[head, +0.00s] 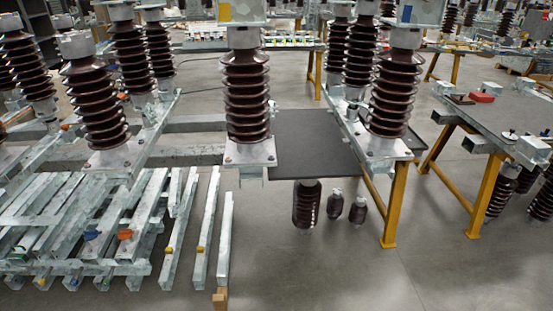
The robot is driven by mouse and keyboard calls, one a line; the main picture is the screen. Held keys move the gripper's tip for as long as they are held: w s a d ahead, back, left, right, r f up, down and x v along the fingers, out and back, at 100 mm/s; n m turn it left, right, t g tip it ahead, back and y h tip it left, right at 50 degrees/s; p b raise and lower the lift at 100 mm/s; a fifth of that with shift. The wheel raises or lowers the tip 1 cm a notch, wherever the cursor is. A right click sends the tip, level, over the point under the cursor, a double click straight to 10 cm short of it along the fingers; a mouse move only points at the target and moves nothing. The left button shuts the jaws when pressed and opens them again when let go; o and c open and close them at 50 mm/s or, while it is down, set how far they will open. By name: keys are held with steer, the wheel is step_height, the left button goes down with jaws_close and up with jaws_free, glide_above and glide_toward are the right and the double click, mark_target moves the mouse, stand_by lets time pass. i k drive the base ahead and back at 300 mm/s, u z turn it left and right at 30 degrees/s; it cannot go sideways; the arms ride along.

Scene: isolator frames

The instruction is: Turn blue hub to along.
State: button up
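A small blue piece (91,235), which looks like the blue hub, sits on the galvanized steel frame (60,222) at the lower left. It is too small to tell which way it is turned. A similar orange piece (125,234) sits just to its right. Another small blue spot (73,283) shows lower on the same frame. My gripper is not in view.
Tall brown insulators (246,100) stand on steel beams across the middle. A dark board (312,145) lies between them. Yellow-legged tables (492,190) stand at the right, one with a red item (482,97). Small yellow pieces (168,250) sit on bars. Bare floor (330,280) lies front centre.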

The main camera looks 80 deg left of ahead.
mark_target(90, 235)
steer(key=u, duration=1)
steer(key=k, duration=0.1)
steer(key=u, duration=3.15)
steer(key=k, duration=0.8)
steer(key=z, duration=0.2)
steer(key=i, duration=0.8)
steer(key=u, duration=0.05)
